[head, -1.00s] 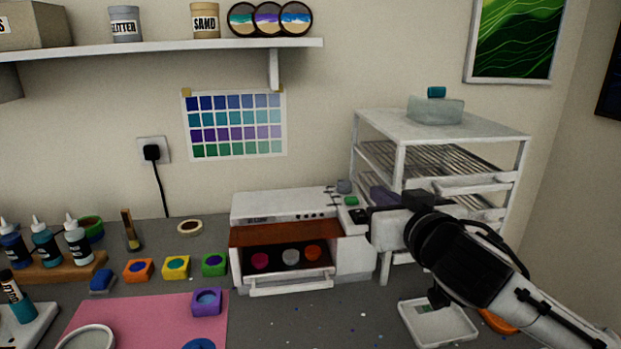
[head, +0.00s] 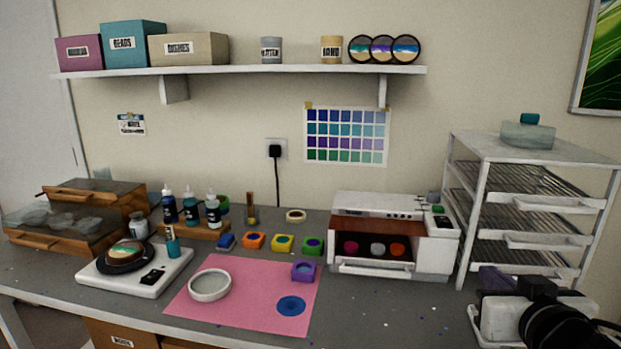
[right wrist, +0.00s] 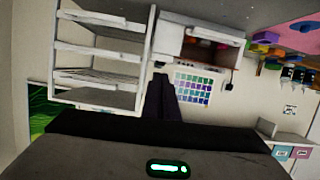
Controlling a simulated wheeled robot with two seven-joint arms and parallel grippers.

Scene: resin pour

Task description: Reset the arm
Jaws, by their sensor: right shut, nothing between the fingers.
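My right gripper (head: 490,283) is at the lower right of the head view, in front of the wire drying rack (head: 482,215). It is shut and empty, and part of it hides the white tray on the table there. In the right wrist view its dark fingers (right wrist: 160,100) are together, with nothing between them. My left gripper is not in the head view.
The white curing machine (head: 385,225) holds several coloured pieces in its open front. A pink mat (head: 240,315) carries a white ring (head: 210,285) and a purple mould (head: 303,271). A scale (head: 110,280) and bottles (head: 190,207) stand left. The grey table front (head: 390,320) is mostly clear.

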